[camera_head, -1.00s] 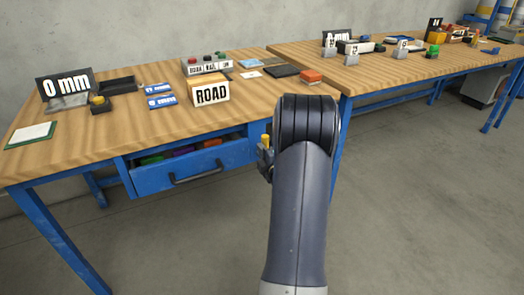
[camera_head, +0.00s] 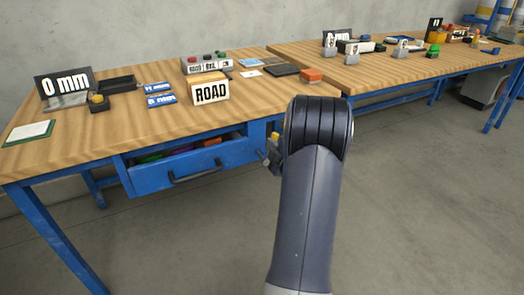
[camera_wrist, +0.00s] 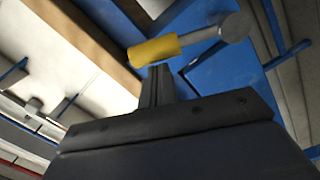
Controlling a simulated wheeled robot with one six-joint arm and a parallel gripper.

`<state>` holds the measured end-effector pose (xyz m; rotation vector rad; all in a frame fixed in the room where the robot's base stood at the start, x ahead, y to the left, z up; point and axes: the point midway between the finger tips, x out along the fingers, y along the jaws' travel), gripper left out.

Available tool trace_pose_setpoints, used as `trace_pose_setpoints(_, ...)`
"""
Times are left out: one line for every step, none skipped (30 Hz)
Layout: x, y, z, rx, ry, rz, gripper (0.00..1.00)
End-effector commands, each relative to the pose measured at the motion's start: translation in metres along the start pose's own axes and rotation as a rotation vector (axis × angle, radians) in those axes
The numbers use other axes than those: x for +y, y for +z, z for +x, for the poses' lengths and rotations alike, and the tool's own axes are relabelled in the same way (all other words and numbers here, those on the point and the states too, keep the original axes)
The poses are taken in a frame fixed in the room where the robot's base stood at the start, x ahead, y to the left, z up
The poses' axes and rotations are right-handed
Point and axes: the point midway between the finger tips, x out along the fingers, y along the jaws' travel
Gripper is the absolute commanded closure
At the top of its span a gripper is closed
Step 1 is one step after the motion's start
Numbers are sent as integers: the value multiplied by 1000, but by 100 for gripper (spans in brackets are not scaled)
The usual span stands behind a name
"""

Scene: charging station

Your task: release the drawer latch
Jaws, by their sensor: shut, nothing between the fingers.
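The drawer latch shows a yellow grip (camera_head: 275,137) beside the right end of the blue drawer (camera_head: 190,168), under the bench top. In the wrist view the latch (camera_wrist: 155,49) is a yellow sleeve on a grey rod with a round end, in front of a blue panel. My gripper (camera_wrist: 157,72) is shut and empty, its tips right at the yellow sleeve; they seem to touch it. In the head view my arm hides most of the gripper. The drawer stands partly open, with coloured items inside.
A second bench (camera_head: 400,67) stands at right. The floor in front is clear.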

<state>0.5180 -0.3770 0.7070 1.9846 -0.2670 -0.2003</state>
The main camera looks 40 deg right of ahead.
Motion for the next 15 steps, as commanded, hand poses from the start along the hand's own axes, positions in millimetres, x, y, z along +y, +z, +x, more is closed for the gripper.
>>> trace_pose_setpoints(1, 5, 0, -2, -1, 45, 100)
trace_pose_setpoints(2, 8, 0, -2, -2, 73, 100)
trace_pose_setpoints(3, 11, 0, -1, -5, 110, 100)
trace_pose_setpoints(3, 13, 0, -2, -6, 139, 100)
trace_pose_setpoints(4, 16, 0, -3, -8, 168, 100)
trace_pose_setpoints(4, 19, 1, -2, -10, 207, 100)
trace_pose_setpoints(5, 21, 1, -2, -11, 235, 100)
trace_pose_setpoints(5, 24, 1, -2, -12, 263, 100)
trace_pose_setpoints(5, 27, 1, -2, -14, 301, 100)
trace_pose_setpoints(5, 30, 1, -2, -16, 330, 100)
trace_pose_setpoints(5, 32, 1, -2, -18, 358, 100)
trace_pose_setpoints(5, 36, 2, -2, -19, 395, 100)
trace_pose_setpoints(5, 38, 2, -2, -20, 423, 100)
trace_pose_setpoints(4, 40, 2, -2, -22, 450, 100)
trace_pose_setpoints(3, 43, 2, -1, -24, 486, 100)
